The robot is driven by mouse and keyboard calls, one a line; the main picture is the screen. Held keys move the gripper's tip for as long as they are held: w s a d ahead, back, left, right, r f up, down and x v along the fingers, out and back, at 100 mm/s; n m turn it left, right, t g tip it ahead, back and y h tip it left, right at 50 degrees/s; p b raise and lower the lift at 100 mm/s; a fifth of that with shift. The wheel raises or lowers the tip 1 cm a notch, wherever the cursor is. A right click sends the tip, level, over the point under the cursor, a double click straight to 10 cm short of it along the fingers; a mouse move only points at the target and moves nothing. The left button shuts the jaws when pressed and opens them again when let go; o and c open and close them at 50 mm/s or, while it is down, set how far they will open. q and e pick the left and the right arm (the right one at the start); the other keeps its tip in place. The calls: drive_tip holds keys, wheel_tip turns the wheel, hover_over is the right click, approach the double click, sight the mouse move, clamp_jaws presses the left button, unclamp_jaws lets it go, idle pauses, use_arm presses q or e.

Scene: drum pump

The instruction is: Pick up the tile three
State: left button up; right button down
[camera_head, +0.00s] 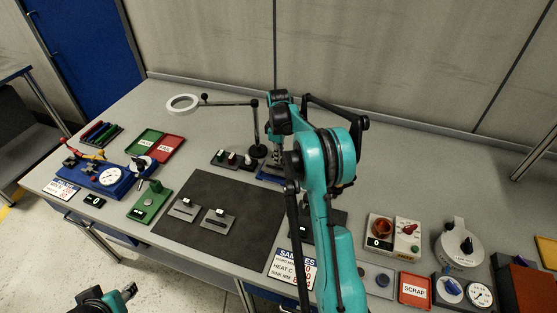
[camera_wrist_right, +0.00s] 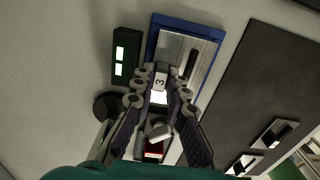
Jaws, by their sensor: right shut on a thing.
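Tile three shows in the right wrist view as a small light piece marked "3" (camera_wrist_right: 160,82), between the fingertips of my right gripper (camera_wrist_right: 158,88). The gripper is shut on it, over the lower edge of a blue-framed metal plate (camera_wrist_right: 172,48). In the head view my right gripper (camera_head: 276,157) reaches down at the back middle of the bench, and my arm hides much around it. My left gripper (camera_head: 118,297) is only partly in view at the bottom edge, away from the bench; its jaws cannot be made out.
Left of the right gripper stand a row of small dark holders (camera_head: 232,159) and a ring lamp (camera_head: 184,103) on a stand. A dark mat (camera_head: 206,250) with two grey blocks lies in front. A dark box with lit displays (camera_wrist_right: 124,56) is beside the blue frame.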

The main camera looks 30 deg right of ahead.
drive_tip(key=s+d+r+p, duration=0.3)
drive_tip(key=s+r+p, duration=0.2)
drive_tip(key=s+r, duration=0.6)
drive_tip(key=shift+s+d, duration=0.15)
drive_tip(key=shift+d, duration=0.05)
